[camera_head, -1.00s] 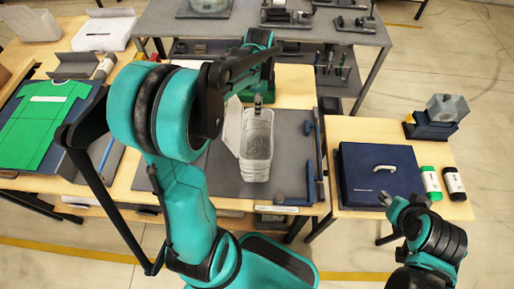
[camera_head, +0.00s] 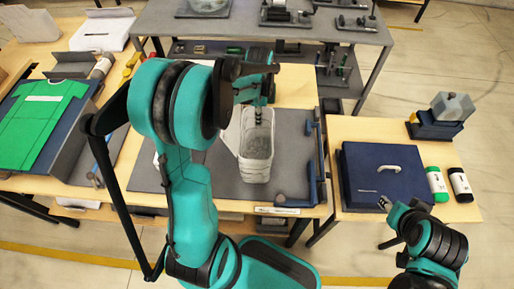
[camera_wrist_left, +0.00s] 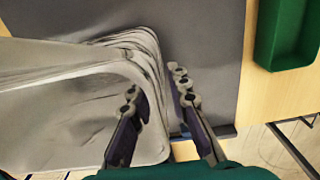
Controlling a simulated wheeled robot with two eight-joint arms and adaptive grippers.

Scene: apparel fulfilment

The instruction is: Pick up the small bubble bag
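A pale, translucent, bin-shaped holder with grey bubble-textured material (camera_head: 256,147) stands on the grey mat in the head view. I cannot pick out a single small bubble bag there. In the left wrist view, pale sheet-like material with layered edges (camera_wrist_left: 70,100) fills the left side. My left gripper (camera_head: 259,117) is at the holder's far edge in the head view. In the wrist view its two fingers (camera_wrist_left: 158,97) are apart, one in front of the pale material and one just right of its edge. My right gripper (camera_head: 386,204) is by the navy box's front edge; its finger state is unclear.
The grey mat (camera_head: 222,178) has blue rails (camera_head: 311,160) on its right. A navy box with a handle (camera_head: 362,180) and two bottles (camera_head: 448,184) stand on the right table. A green shirt (camera_head: 38,125) lies at left. A green bin (camera_wrist_left: 288,35) shows in the wrist view.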

